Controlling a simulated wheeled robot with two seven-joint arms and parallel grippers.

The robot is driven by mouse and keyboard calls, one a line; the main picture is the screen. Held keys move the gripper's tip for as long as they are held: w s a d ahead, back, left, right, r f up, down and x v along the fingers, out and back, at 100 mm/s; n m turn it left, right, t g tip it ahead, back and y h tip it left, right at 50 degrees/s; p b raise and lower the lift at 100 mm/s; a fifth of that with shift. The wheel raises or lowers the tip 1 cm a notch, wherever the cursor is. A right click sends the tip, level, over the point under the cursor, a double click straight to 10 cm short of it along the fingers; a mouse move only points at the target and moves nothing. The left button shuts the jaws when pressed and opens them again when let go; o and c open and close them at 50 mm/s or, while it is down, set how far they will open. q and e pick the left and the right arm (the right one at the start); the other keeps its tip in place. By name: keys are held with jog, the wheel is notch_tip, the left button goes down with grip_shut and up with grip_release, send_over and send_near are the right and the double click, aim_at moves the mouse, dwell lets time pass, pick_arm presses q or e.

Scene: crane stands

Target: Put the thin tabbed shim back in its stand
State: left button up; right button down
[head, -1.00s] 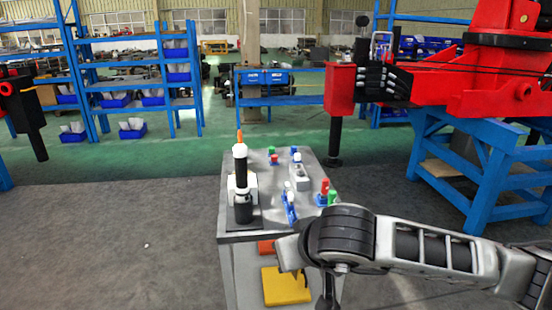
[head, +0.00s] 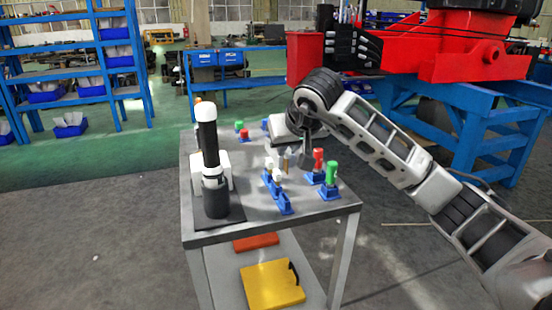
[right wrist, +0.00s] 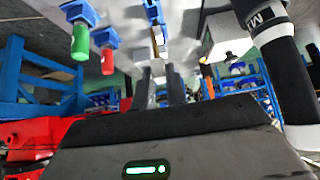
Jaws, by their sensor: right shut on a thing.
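In the head view my right gripper (head: 293,158) reaches down over the grey table, just right of a row of small blue stands (head: 270,183). In the right wrist view its fingers (right wrist: 160,85) are close together with a small pale piece (right wrist: 159,72) between them. It appears to be the thin tabbed shim, but its shape and tab are too small to make out. A blue stand with a white part (right wrist: 157,32) lies just beyond the fingertips. I cannot tell which stand belongs to the shim. My left gripper is not in view.
A red peg (head: 319,158) and a green peg (head: 331,172) stand in blue holders right of the gripper. A tall black cylinder with a white cap (head: 207,135) stands at the left. Small red and green pieces (head: 242,130) sit farther back. The table's front right is clear.

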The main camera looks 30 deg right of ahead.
jog(key=shift+w+f, duration=0.15)
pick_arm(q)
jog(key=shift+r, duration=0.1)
pick_arm(e)
jog(key=shift+s+f+b, duration=0.2)
jog(key=shift+f+b, duration=0.2)
jog(key=shift+f, duration=0.35)
jog(key=shift+f+b, duration=0.3)
jog(key=shift+f, duration=0.2)
jog(key=shift+f+b, duration=0.55)
jog(key=shift+f, duration=0.2)
jog(key=shift+f+b, duration=0.45)
jog(key=shift+f, duration=0.25)
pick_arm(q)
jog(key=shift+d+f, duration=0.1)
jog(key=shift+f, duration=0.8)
pick_arm(e)
jog(key=shift+f, duration=0.15)
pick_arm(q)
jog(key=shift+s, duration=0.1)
